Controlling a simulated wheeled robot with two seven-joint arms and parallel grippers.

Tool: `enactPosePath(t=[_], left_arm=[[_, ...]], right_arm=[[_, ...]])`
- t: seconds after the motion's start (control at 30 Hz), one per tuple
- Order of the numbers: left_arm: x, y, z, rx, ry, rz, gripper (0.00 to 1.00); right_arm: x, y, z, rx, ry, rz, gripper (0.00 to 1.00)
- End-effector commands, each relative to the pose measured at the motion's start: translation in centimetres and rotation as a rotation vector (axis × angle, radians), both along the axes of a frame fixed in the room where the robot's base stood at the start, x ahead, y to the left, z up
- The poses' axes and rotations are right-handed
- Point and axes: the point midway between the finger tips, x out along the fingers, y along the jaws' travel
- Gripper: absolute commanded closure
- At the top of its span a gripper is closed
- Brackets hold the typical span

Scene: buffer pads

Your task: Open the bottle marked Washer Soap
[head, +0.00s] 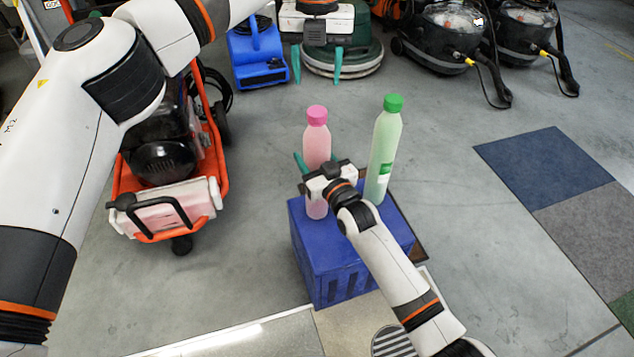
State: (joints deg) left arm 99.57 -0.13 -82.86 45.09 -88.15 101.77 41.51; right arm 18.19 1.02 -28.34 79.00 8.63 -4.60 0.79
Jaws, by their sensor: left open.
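A pink bottle with a pink cap (317,137) and a taller pale green bottle with a green cap (384,143) stand upright on a blue crate (333,268). No label can be read, so I cannot tell which is marked Washer Soap. My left gripper (317,64) is open and empty at the top, beyond and above the bottles in the picture. My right gripper (316,163) is at the pink bottle's middle and covers part of it. One teal finger shows at the bottle's left side; the other is mostly hidden, so its grip is unclear.
An orange-framed machine (168,215) stands left of the crate. A blue blower (258,55) and a green floor machine (358,58) stand behind. Black vacuums (440,38) are at the upper right. Floor mats (545,170) lie at the right; grey floor between is clear.

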Motion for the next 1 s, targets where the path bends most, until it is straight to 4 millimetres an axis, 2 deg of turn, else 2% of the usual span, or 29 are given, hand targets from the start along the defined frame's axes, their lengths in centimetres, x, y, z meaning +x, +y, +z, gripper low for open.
enactPosePath(t=[0.03,0.2,0.47,0.67,1.0], left_arm=[[0.00,0.00,0.00,0.000,0.000,0.000,0.46],[0.00,0.00,0.00,0.000,0.000,0.000,0.46],[0.00,0.00,0.00,0.000,0.000,-0.071,0.46],[0.00,0.00,0.00,0.000,0.000,-0.379,0.46],[-0.01,-0.01,-0.01,0.000,0.000,-1.077,0.46]], right_arm=[[-0.01,-0.02,-0.03,0.000,0.001,0.000,0.72],[-0.02,-0.02,-0.04,0.000,0.001,0.000,1.00],[-0.02,-0.03,-0.05,-0.001,0.000,0.000,1.00],[-0.03,-0.04,-0.06,-0.002,0.001,0.000,1.00],[-0.03,-0.04,-0.09,-0.002,0.001,0.000,1.00]])
